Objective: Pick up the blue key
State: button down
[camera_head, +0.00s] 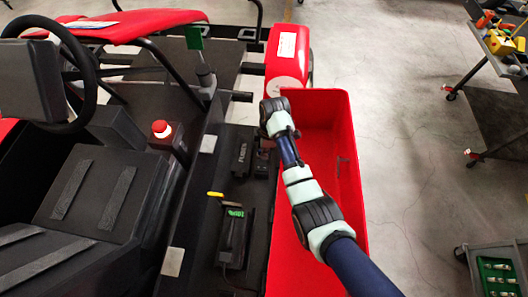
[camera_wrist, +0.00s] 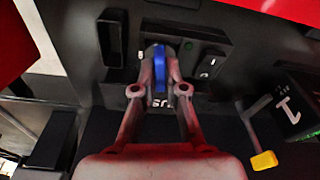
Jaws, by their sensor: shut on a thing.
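In the wrist view the blue key (camera_wrist: 160,64) stands upright between the fingertips of my gripper (camera_wrist: 160,92), at a dark panel of the kart. The fingers are shut on it. I cannot tell whether the key still sits in the panel. In the head view my gripper (camera_head: 266,146) is small and mostly hidden by my own wrist, low beside the red side box. The key is hidden there.
The red side box (camera_head: 340,110) lies beside my arm. A dark device with a green display (camera_head: 234,212) and a yellow-tipped lever (camera_head: 215,194) are close by. The steering wheel (camera_head: 85,70) and seat are at left. A tool cart (camera_head: 485,50) stands at right.

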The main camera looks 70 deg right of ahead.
jog(key=shift+r, duration=0.1)
notch_tip(320, 180, up, 20)
jog(key=p, duration=1)
